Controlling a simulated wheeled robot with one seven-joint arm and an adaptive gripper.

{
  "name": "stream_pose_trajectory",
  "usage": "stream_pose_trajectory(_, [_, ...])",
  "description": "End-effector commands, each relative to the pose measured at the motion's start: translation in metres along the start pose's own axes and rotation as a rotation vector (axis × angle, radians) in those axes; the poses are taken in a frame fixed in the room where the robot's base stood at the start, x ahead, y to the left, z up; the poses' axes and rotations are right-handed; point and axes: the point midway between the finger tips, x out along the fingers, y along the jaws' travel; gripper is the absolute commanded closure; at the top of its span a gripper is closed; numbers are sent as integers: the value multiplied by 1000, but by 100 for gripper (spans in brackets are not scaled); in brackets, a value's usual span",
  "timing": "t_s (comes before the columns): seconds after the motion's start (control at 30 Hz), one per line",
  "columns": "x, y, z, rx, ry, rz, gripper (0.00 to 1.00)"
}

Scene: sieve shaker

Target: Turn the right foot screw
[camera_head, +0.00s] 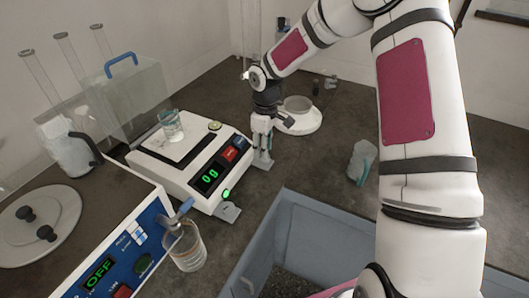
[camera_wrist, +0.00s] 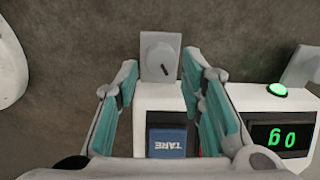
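The white balance (camera_head: 190,160) stands on the dark bench and reads 0 g in green. In the wrist view, its right foot screw (camera_wrist: 160,57) is a round grey knob with a dark mark, on a grey tab past the blue TARE button (camera_wrist: 167,140). My gripper (camera_head: 262,158) points down at the balance's right front corner and hides most of that foot in the head view. In the wrist view, my gripper (camera_wrist: 160,78) is open, with teal-padded fingers on either side of the knob. I see no clear contact. The other front foot (camera_head: 229,211) is free.
A glass beaker (camera_head: 171,124) stands on the pan. A blue-fronted device (camera_head: 120,262) reading OFF and another beaker (camera_head: 186,248) are at the lower left. A round white stand (camera_head: 300,120) is behind my gripper. A grey sink (camera_head: 310,225) opens in front.

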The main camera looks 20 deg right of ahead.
Motion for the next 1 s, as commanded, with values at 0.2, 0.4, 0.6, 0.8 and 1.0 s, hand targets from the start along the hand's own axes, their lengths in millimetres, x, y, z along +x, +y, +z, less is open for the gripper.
stream_pose_trajectory(0.2, [-47, 1, 0, 2, 2, 5, 64])
stream_pose_trajectory(0.4, [-80, 1, 0, 1, 2, 3, 64])
stream_pose_trajectory(0.6, [-94, 0, 0, 1, 1, 1, 64])
stream_pose_trajectory(0.8, [-95, 0, 0, 0, 0, 0, 64])
stream_pose_trajectory(1.0, [-95, 0, 0, 0, 0, 0, 64])
